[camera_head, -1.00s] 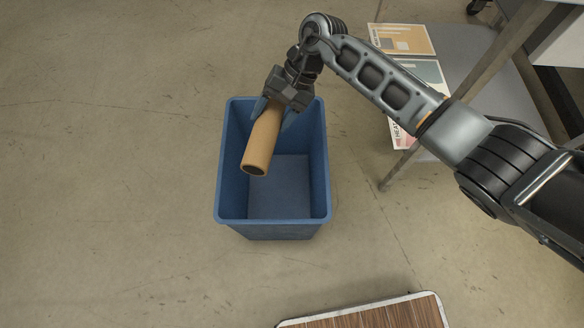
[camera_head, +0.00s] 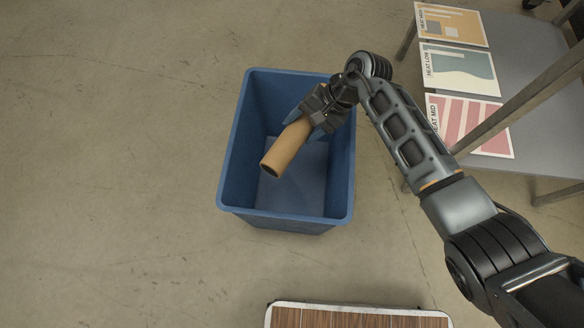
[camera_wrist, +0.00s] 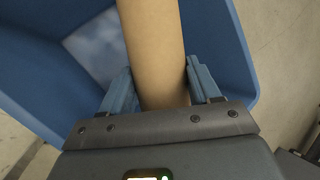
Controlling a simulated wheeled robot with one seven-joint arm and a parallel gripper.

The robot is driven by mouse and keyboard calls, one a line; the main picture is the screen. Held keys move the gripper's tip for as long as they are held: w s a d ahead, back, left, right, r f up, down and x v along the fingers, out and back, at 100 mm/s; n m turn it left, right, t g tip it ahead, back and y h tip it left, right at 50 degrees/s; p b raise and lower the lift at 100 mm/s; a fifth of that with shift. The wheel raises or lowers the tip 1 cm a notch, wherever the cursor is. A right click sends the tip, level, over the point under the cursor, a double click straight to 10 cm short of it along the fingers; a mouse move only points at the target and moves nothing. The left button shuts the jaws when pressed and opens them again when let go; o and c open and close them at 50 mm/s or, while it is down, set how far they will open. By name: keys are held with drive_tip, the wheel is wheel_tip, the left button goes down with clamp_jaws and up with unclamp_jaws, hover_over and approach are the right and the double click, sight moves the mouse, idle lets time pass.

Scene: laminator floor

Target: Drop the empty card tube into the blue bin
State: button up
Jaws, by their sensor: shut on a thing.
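The brown card tube (camera_head: 286,148) is held in my gripper (camera_head: 311,124), tilted, with its open, hollow end pointing down and to the left in the head view. My gripper is shut on the tube. The blue bin (camera_head: 230,160) stands upright on the floor, and the tube and gripper are over its opening. In the wrist view the tube (camera_wrist: 153,50) lies between the two blue-grey fingers (camera_wrist: 160,88), with the bin (camera_wrist: 225,50) around it below. The visible part of the bin's floor is bare; part of it is hidden by the tube and gripper.
A grey table (camera_head: 540,130) at the right carries printed cards: an orange one (camera_head: 452,25), a teal one (camera_head: 460,68) and a pink one (camera_head: 470,122). A wood-topped surface (camera_head: 350,317) shows at the bottom edge. The floor (camera_head: 100,150) left of the bin is clear.

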drive_tip(key=shift+f+b, duration=0.45)
drive_tip(key=shift+f, duration=0.4)
drive_tip(key=o, duration=0.9)
drive_tip(key=shift+r, duration=0.1)
drive_tip(key=shift+p+v, duration=1.25)
drive_tip(key=shift+v, duration=2.6)
